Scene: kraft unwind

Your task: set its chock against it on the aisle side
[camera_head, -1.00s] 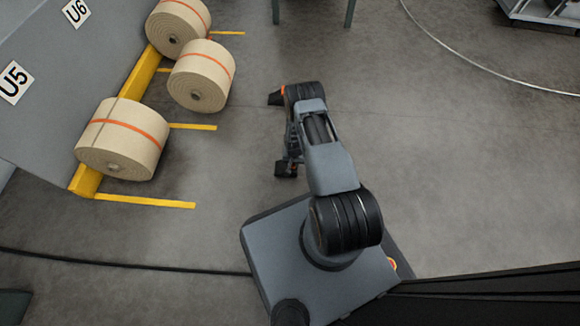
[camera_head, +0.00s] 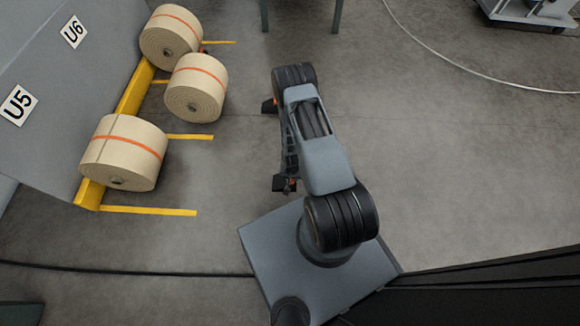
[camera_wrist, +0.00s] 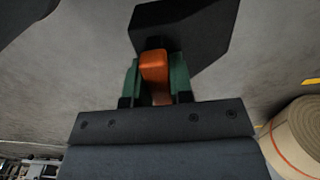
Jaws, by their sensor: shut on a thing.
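In the wrist view my gripper (camera_wrist: 155,82) is shut on the orange grip of a dark wedge-shaped chock (camera_wrist: 190,32). Its green finger pads press on both sides of the grip, and the chock is held out over grey floor. In the head view my arm hides most of the gripper and chock. Three cream paper rolls with orange bands lie at the left: a near roll (camera_head: 124,153) by the U5 sign, a middle roll (camera_head: 196,88) standing further out, and a far roll (camera_head: 171,35) by U6. A roll (camera_wrist: 297,138) shows at the right edge of the wrist view, apart from the chock.
A yellow kerb (camera_head: 134,92) runs along the grey sloped panel (camera_head: 60,110) behind the rolls. Yellow floor lines (camera_head: 150,210) mark the bays. A small dark-and-orange thing sits by the far roll. Open floor lies between the rolls and my arm. A cart (camera_head: 520,12) stands far right.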

